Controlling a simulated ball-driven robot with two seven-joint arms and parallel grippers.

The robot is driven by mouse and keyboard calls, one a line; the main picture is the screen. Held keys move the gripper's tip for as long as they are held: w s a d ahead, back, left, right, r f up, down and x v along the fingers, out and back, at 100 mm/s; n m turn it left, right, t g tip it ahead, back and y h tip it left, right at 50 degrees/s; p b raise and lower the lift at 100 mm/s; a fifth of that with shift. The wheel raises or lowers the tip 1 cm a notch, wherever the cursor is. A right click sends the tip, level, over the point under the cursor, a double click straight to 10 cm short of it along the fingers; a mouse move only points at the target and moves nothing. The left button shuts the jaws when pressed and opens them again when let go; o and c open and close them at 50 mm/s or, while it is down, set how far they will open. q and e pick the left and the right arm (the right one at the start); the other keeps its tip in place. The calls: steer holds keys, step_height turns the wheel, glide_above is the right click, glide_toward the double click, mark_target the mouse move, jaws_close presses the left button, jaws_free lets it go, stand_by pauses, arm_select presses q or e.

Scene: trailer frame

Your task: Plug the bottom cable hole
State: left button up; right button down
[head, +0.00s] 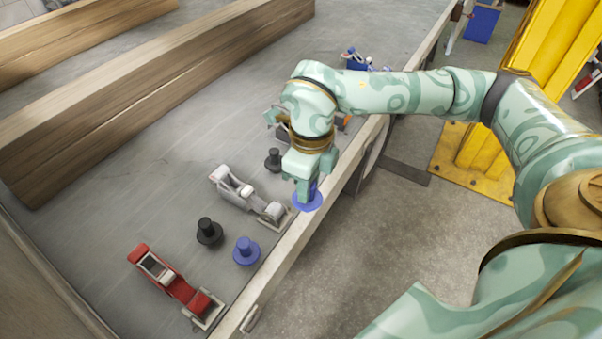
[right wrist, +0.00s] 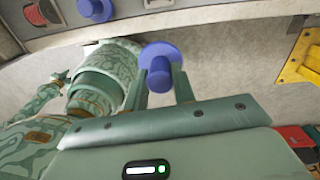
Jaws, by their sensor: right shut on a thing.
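My right gripper (head: 308,188) is shut on a blue plug (head: 307,201), a wide round flange with a narrower stem. It holds the plug at the side rail (head: 279,250) of the trailer frame; I cannot tell if they touch. In the right wrist view the blue plug (right wrist: 160,62) sits between the two fingers (right wrist: 158,88), flange facing away from the palm. Another blue plug (head: 246,251) stands on the grey deck, with a black plug (head: 208,231) to its left and a second black plug (head: 273,159) farther back. I cannot make out any cable hole. My left gripper is not in view.
A grey clamp-like tool (head: 246,194) and a red one (head: 173,283) lie on the deck near the rail. Blue items (head: 356,60) lie farther back. Wooden beams (head: 150,95) cross the deck at left. A yellow post (head: 545,70) stands right of open floor.

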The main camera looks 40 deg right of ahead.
steer(key=m, duration=0.4)
steer(key=w+m, duration=0.1)
steer(key=m, duration=0.1)
steer(key=shift+w+d+r+m, duration=0.1)
steer(key=shift+d+r+m, duration=0.1)
steer(key=shift+d+m, duration=0.1)
steer(key=m, duration=0.3)
steer(key=shift+w+r, duration=0.1)
steer(key=shift+w, duration=0.05)
steer(key=m, duration=0.4)
steer(key=shift+w+d, duration=0.1)
steer(key=shift+d, duration=0.05)
steer(key=m, duration=0.3)
steer(key=shift+t, duration=0.3)
